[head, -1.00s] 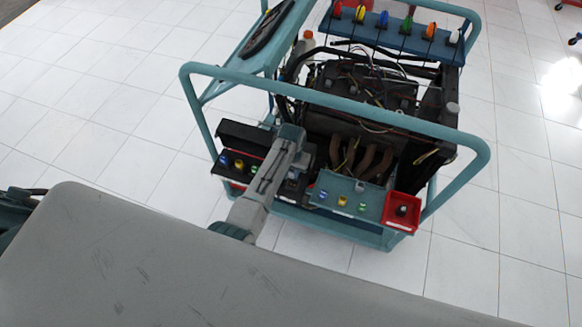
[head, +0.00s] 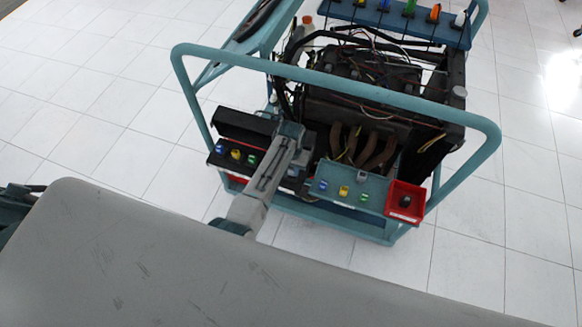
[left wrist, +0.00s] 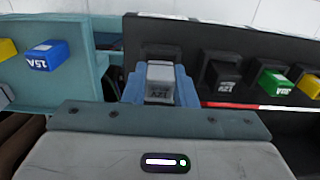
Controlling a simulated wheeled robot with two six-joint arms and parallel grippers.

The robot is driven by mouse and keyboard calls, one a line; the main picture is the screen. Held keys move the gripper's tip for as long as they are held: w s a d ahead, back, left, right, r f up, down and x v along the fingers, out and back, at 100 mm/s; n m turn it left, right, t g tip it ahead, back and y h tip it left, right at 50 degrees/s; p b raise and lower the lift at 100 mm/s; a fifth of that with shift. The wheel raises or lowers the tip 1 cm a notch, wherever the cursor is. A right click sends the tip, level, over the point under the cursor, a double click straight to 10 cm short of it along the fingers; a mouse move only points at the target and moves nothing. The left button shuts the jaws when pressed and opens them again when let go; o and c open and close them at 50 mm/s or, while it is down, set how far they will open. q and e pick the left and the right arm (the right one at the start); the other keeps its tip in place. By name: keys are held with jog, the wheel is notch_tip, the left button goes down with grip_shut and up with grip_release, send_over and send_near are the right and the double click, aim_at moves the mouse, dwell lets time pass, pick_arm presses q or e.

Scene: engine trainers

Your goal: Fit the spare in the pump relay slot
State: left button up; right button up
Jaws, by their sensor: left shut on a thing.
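My left gripper (left wrist: 160,88) is shut on a grey relay (left wrist: 160,76) with a 12V label, upside down in the left wrist view. The relay is in front of a dark socket on the black relay box (left wrist: 205,40); I cannot tell whether it is seated. In the head view my left arm's end (head: 290,135) covers the right end of this box (head: 225,122), hiding the fingertips and held relay. My right gripper is not in view.
A teal tray (head: 322,172) with small fuses and a grey piece adjoins a red bin (head: 400,215) holding a dark piece. The cart's teal rail (head: 330,77) runs above in front of the engine (head: 360,90). A blue rack (head: 385,18) stands behind.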

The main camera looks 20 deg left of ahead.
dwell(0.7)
pick_arm(q)
jog(key=shift+p, duration=0.3)
jog(key=shift+p, duration=0.3)
dwell(0.6)
jog(key=shift+p, duration=0.35)
dwell(0.5)
jog(key=shift+f+b, duration=0.35)
jog(key=shift+f, duration=0.1)
dwell(0.4)
